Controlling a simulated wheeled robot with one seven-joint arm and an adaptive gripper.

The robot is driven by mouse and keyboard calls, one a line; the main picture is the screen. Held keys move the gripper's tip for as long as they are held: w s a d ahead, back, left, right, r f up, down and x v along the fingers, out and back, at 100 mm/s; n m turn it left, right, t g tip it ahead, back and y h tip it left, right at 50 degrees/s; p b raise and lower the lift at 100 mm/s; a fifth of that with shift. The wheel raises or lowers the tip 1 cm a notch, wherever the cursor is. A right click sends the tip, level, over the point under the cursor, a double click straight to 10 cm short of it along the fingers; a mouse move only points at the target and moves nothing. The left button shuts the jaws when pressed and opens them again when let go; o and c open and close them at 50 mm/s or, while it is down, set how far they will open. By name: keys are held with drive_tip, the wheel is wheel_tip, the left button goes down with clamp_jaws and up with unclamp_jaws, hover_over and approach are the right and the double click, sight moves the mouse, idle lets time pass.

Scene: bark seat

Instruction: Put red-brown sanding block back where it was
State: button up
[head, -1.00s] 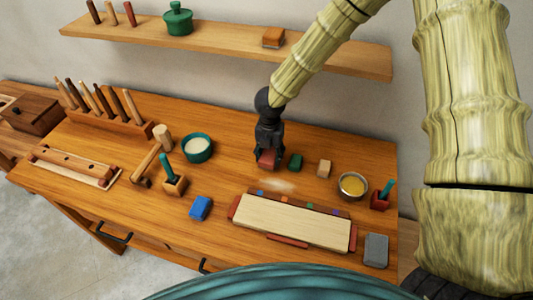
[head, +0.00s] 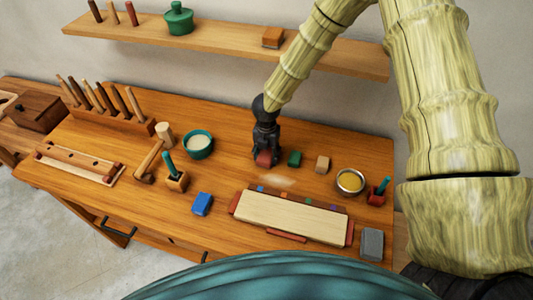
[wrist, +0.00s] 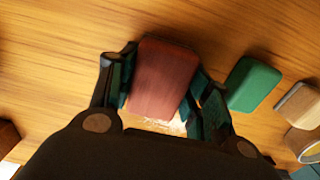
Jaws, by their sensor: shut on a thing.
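The red-brown sanding block (head: 264,158) is between the fingers of my gripper (head: 265,152), at the back middle of the wooden bench. In the wrist view the block (wrist: 163,80) fills the space between the two fingers, and my gripper (wrist: 165,90) is shut on it. The block is at or very near the bench top; I cannot tell whether it touches. A pale dusty patch (head: 277,181) lies on the bench just in front of it and also shows below the block in the wrist view (wrist: 165,125).
A green block (head: 294,158) and a tan block (head: 322,164) stand just right of my gripper. A metal bowl (head: 350,181) is farther right. A teal bowl (head: 198,144) stands left. A pale board (head: 290,216) lies in front, with a blue block (head: 202,204) to its left.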

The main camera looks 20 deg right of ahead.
sight(266, 153)
drive_tip(key=shift+f, duration=0.15)
drive_tip(key=o, duration=1)
drive_tip(key=shift+o, duration=0.2)
wheel_tip(266, 153, up, 12)
drive_tip(key=b, duration=0.3)
